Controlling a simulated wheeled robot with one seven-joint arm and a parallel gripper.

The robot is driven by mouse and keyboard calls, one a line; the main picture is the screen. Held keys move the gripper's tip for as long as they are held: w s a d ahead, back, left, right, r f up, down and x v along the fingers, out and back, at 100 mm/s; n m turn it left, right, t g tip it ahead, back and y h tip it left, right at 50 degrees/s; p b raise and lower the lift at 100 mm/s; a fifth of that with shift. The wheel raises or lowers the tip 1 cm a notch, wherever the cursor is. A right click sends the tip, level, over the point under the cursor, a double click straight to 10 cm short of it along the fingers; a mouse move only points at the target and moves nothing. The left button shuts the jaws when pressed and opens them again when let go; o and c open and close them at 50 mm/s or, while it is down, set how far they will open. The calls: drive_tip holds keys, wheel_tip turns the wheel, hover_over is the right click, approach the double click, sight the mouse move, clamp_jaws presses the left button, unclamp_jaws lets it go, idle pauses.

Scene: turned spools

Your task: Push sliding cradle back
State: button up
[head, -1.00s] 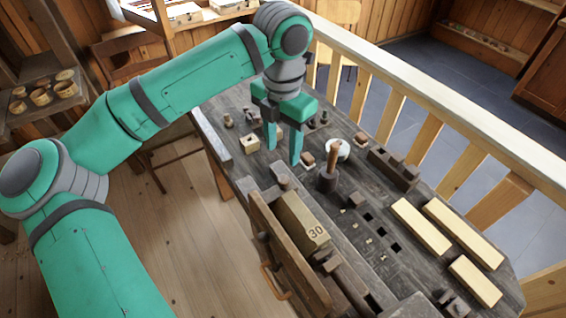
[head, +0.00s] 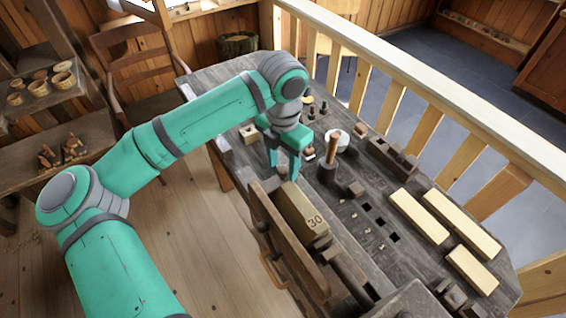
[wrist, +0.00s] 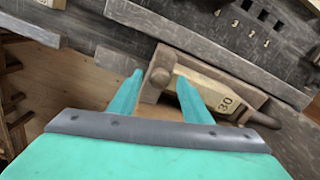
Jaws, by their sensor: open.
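The sliding cradle seems to be the wooden carriage at the bench's near side, with a pale block marked 30 (head: 300,210) lying in it behind a long dark board (head: 287,240). The block also shows in the wrist view (wrist: 224,98). My gripper (head: 284,172) is open, fingers pointing down, at the far end of this carriage.
A mallet (head: 329,155) stands on the workbench (head: 345,235) right of my gripper. Several pale bars (head: 420,216) lie at the right. A railing (head: 430,95) runs behind the bench. Square holes with small numbers lie mid-bench.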

clamp_jaws()
drive_tip(key=w+a, duration=0.8)
drive_tip(key=w, duration=0.4)
drive_tip(key=shift+w+a+r, duration=0.15)
drive_tip(key=shift+w+a, duration=0.05)
drive_tip(key=shift+a, duration=0.05)
unclamp_jaws()
wheel_tip(320, 180, up, 11)
drive_tip(key=shift+f, duration=0.2)
idle(0.4)
